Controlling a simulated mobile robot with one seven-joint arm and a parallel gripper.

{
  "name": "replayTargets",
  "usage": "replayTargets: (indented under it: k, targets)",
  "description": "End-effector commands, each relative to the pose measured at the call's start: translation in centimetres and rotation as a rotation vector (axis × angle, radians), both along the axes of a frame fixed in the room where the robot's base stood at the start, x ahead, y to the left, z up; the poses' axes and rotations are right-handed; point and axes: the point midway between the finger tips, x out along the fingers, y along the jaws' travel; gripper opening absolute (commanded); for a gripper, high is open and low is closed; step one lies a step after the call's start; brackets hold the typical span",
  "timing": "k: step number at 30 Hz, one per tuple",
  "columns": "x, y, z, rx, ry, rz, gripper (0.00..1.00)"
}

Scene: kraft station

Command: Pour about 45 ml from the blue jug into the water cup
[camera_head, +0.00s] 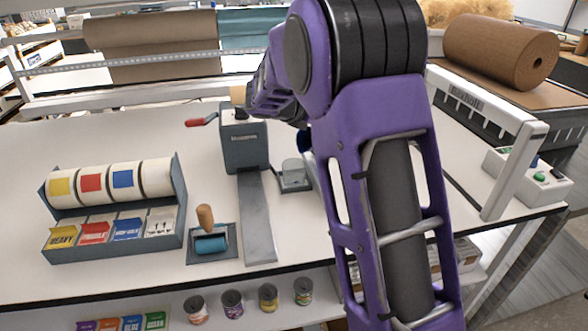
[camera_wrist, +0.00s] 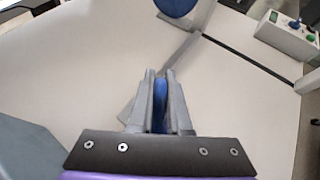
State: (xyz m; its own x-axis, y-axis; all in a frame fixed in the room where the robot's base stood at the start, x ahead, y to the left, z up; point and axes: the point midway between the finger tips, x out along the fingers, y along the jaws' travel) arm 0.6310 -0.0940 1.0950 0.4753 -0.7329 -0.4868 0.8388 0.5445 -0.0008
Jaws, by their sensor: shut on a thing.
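My gripper (camera_wrist: 160,78) shows in the wrist view, its grey fingers closed on a narrow blue part (camera_wrist: 160,105), which looks like the handle of the blue jug. A rounded blue shape (camera_wrist: 176,7) at the top edge of that view may be the jug's body, mostly cut off. In the head view only a small blue patch (camera_head: 304,142) of the jug shows beside my purple arm, which hides my gripper. A pale, see-through cup (camera_head: 293,170), apparently the water cup, stands on a dark grey base (camera_head: 296,186) just left of my arm. Its water level cannot be told.
A grey dispenser with a red-handled crank (camera_head: 244,145) stands left of the cup. A label-roll rack (camera_head: 112,205) and a blue roller (camera_head: 210,243) are further left. A control box (camera_head: 530,178) is at the right. Several cans sit on the shelf below.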

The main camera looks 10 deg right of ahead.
Motion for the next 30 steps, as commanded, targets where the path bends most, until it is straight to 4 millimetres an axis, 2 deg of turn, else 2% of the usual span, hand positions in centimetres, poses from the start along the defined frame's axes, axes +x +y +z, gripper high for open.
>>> replayTargets:
  k: [30]
  targets:
    - [-0.3,0.62,0.46,-0.07,-0.047,0.0,0.0]
